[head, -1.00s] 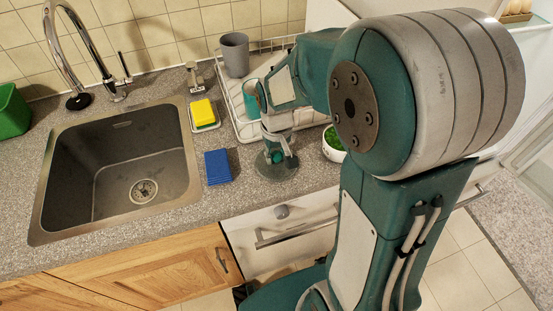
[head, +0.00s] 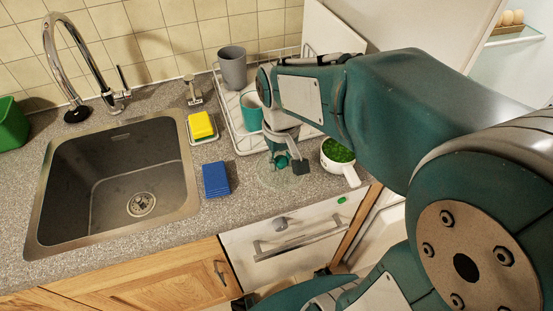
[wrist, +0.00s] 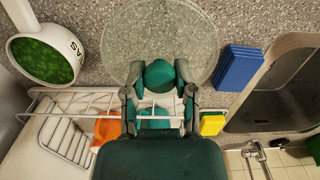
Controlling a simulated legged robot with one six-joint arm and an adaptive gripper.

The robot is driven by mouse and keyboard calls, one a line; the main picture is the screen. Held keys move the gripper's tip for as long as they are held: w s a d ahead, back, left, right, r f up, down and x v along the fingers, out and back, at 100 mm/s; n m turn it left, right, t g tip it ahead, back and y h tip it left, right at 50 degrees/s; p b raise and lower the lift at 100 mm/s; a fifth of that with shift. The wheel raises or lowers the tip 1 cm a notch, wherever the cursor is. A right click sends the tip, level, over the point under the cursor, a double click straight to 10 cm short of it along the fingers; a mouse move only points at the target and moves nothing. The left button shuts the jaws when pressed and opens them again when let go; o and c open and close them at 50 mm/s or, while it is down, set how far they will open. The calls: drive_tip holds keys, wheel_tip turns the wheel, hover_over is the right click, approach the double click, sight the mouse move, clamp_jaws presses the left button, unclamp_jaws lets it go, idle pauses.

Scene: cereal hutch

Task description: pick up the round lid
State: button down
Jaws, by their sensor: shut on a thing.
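The round lid is a clear glass disc with a teal knob, and its glass (wrist: 205,40) shows large at the top of the wrist view. In the head view the lid (head: 271,181) is faint over the counter, right of the blue sponge. My gripper (wrist: 160,75) has its two fingers on either side of the teal knob, shut on it. In the head view my gripper (head: 287,160) points down at the knob. I cannot tell whether the lid touches the counter.
A white cup of peas (head: 338,156) stands close right of the lid. The dish rack (head: 238,138) with grey and teal cups is behind. The blue sponge (head: 215,179), yellow sponge (head: 201,125) and sink (head: 120,180) lie left. An orange item (wrist: 107,128) is in the rack.

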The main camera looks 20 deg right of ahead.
drive_tip(key=s+r, duration=0.1)
drive_tip(key=s, duration=0.2)
drive_tip(key=s+r, duration=0.1)
drive_tip(key=s, duration=0.2)
drive_tip(key=s+r, duration=0.2)
drive_tip(key=s, duration=0.1)
drive_tip(key=shift+a, duration=0.25)
